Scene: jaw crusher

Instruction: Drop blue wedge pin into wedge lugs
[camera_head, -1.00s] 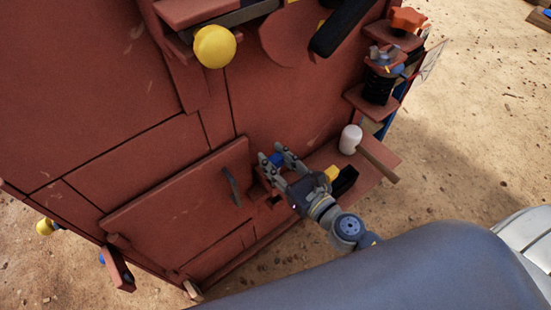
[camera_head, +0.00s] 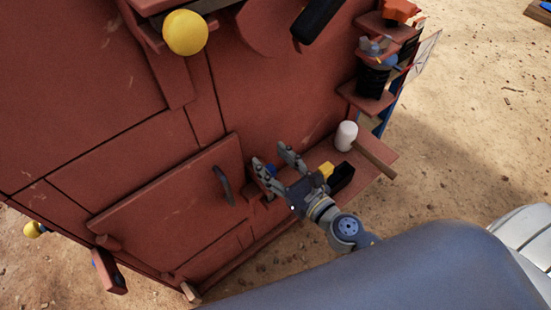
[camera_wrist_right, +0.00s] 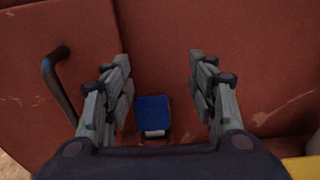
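The blue wedge pin (camera_head: 271,170) is at the red machine wall, beside the door's right edge. In the right wrist view the blue pin (camera_wrist_right: 153,115) shows as a blue block with a small pale piece at its lower edge. My right gripper (camera_head: 271,157) is open around the pin, with its fingers pointing at the wall. In the right wrist view a clear gap shows between the pin and the right finger; the left finger is very close to it. The wedge lugs are hard to make out behind the gripper, so I cannot tell how the pin sits. My left gripper is out of view.
A door with a dark handle (camera_head: 223,185) is left of the gripper. A ledge (camera_head: 378,155) to the right carries a white-headed mallet (camera_head: 346,136) and a black holder with a yellow block (camera_head: 326,169). Small shelves (camera_head: 360,97) stand above it.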

